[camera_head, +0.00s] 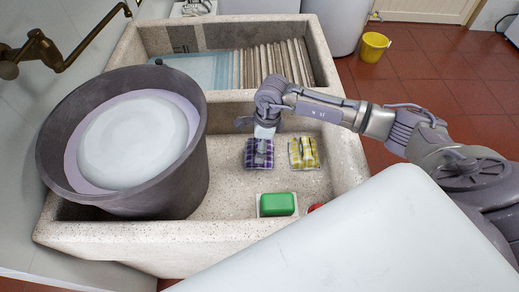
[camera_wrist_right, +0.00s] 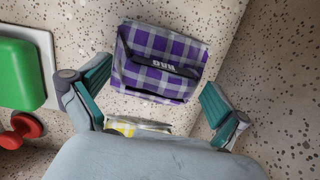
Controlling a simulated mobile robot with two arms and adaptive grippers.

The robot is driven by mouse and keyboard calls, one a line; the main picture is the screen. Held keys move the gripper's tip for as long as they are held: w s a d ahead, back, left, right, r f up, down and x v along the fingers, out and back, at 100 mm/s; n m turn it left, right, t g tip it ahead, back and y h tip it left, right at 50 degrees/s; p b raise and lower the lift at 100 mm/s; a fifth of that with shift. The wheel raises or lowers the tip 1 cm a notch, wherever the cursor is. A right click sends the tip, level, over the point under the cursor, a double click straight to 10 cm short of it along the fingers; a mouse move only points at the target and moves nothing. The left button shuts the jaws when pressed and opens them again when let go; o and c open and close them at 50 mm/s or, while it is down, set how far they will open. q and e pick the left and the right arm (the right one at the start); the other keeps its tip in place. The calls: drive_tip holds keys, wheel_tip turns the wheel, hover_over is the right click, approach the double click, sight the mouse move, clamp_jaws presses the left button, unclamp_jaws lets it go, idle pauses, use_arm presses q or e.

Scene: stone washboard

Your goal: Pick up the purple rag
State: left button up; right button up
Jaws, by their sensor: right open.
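The purple rag (camera_head: 249,160) is a folded purple, white and grey checkered cloth with a dark lettered band. It lies on the floor of the stone basin, left of the yellow checkered rag (camera_head: 309,152). My right gripper (camera_head: 258,136) points down over the purple rag and partly covers it in the head view. In the right wrist view, the purple rag (camera_wrist_right: 150,78) shows ahead of the right gripper (camera_wrist_right: 152,92), whose fingers are wide apart with nothing held. The yellow rag (camera_wrist_right: 140,126) is partly hidden by the gripper body. My left gripper is out of view.
A green block (camera_head: 277,204) on a white tray lies nearer in the stone basin (camera_head: 225,236), beside a partly hidden red object (camera_head: 315,207). A large dark tub (camera_head: 180,165) fills the basin's left side. A ridged washboard (camera_head: 270,66) stands behind.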

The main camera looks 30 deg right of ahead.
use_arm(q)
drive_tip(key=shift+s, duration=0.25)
use_arm(e)
drive_tip(key=c, duration=1.2)
drive_tip(key=shift+r, duration=0.1)
wheel_tip(320, 180, up, 4)
drive_tip(key=shift+f+b, duration=0.1)
drive_tip(key=shift+b, duration=0.25)
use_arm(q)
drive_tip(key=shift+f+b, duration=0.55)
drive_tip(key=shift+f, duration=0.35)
use_arm(e)
drive_tip(key=s+r, duration=0.2)
drive_tip(key=s, duration=0.2)
drive_tip(key=s+r, duration=0.2)
drive_tip(key=s, duration=0.1)
drive_tip(key=s+r, duration=0.3)
drive_tip(key=s, duration=0.1)
drive_tip(key=shift+s+d, duration=0.35)
